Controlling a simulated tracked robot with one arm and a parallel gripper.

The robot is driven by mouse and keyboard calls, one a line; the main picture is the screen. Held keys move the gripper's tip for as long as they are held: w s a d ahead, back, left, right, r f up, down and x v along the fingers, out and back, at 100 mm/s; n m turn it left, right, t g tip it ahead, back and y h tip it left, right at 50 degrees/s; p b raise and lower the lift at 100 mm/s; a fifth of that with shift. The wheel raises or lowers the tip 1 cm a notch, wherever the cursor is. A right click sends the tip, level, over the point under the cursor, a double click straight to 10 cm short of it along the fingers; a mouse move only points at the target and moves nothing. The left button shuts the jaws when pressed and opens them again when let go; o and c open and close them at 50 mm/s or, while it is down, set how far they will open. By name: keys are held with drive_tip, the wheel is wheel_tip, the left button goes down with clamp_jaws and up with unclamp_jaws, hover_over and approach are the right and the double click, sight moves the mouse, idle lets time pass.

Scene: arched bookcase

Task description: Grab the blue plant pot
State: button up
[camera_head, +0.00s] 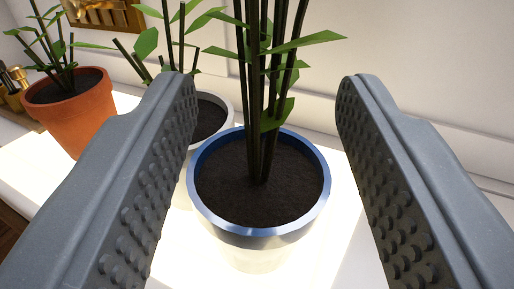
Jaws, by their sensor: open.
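The blue plant pot (260,236) stands upright on a bright white surface in the middle of the camera view. It has a blue rim, dark soil and several dark stems with green leaves; its lower part looks pale in the glare. My gripper (268,92) is open and empty. One ridged grey finger is on the left and one on the right, with the pot seen in the gap between them. The fingers look nearer to the camera than the pot, and no contact shows.
A white pot (222,142) with a plant stands close behind the blue pot on the left, partly hidden by the left finger. An orange pot (72,122) stands farther left. A pale wall (400,70) rises behind. The surface right of the blue pot looks clear.

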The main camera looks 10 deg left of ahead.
sight(263, 44)
drive_tip(key=shift+w+a+r+b, duration=0.15)
drive_tip(key=shift+w+b, duration=0.15)
drive_tip(key=shift+w, duration=0.75)
drive_tip(key=shift+w+a+r+b, duration=0.1)
drive_tip(key=shift+w+b, duration=0.2)
drive_tip(key=shift+w, duration=0.7)
drive_tip(key=shift+w+a+r+b, duration=0.15)
drive_tip(key=shift+w+b, duration=0.15)
drive_tip(key=shift+w, duration=0.75)
drive_tip(key=shift+f, duration=0.1)
clamp_jaws()
